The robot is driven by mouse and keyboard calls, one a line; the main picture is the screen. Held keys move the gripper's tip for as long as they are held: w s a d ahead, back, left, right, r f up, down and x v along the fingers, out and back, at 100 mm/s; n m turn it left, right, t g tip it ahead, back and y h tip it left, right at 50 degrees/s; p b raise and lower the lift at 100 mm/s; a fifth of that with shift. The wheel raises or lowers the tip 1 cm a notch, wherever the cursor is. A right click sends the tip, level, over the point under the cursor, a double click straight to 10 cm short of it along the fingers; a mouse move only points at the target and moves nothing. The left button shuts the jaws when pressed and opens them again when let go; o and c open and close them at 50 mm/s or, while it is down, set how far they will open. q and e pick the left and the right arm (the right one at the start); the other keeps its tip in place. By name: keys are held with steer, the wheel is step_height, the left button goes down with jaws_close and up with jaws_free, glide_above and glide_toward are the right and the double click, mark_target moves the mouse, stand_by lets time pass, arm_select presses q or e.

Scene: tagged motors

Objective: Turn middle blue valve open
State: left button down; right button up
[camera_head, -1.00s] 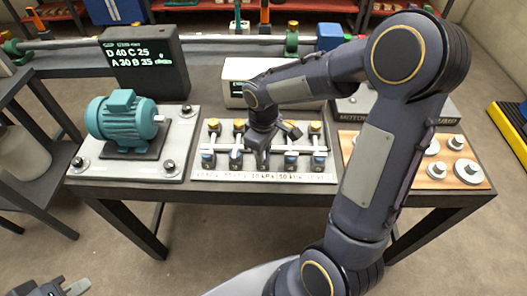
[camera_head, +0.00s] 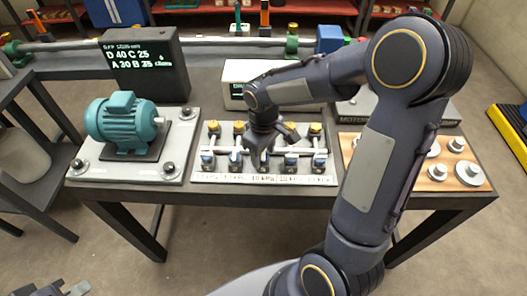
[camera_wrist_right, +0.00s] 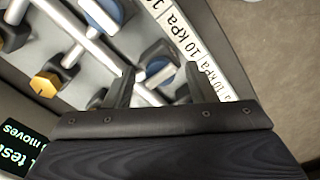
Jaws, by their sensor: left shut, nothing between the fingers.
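The valve panel (camera_head: 213,175) lies on the table, with a row of blue valves along its front and yellow knobs behind. My right gripper (camera_head: 262,158) points down over the middle of the front row and largely hides the middle valve there. In the right wrist view, a blue valve (camera_wrist_right: 162,73) shows just beyond and between the two spread fingers of the right gripper (camera_wrist_right: 152,90). A silver bar also runs between them; I cannot tell whether the fingers touch anything. My left gripper (camera_head: 72,288) is shut and empty at the bottom left, partly out of frame.
A teal motor (camera_head: 122,122) on a grey plate stands left of the panel. A dark display box (camera_head: 145,65) and a white box (camera_head: 238,80) stand behind. A wooden board (camera_head: 440,175) with metal discs lies right. White pressure labels (camera_wrist_right: 195,50) edge the panel.

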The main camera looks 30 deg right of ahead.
mark_target(264, 157)
step_height(264, 157, up, 8)
steer(key=shift+f, duration=0.1)
stand_by(0.5)
stand_by(0.4)
steer(key=s+a+r+m+t+y, duration=0.1)
steer(key=s+a+m+t+y, duration=0.1)
steer(key=s, duration=0.6)
steer(key=s+a+r+m+t+y, duration=0.1)
steer(key=s+a+m+t, duration=0.1)
steer(key=s, duration=0.7)
steer(key=m+t, duration=0.1)
steer(key=m, duration=0.1)
steer(key=shift+a+r+m+t+y, duration=0.15)
steer(key=shift+r+m+t+y, duration=0.15)
steer(key=shift+r+y, duration=0.1)
steer(key=shift+s, duration=0.1)
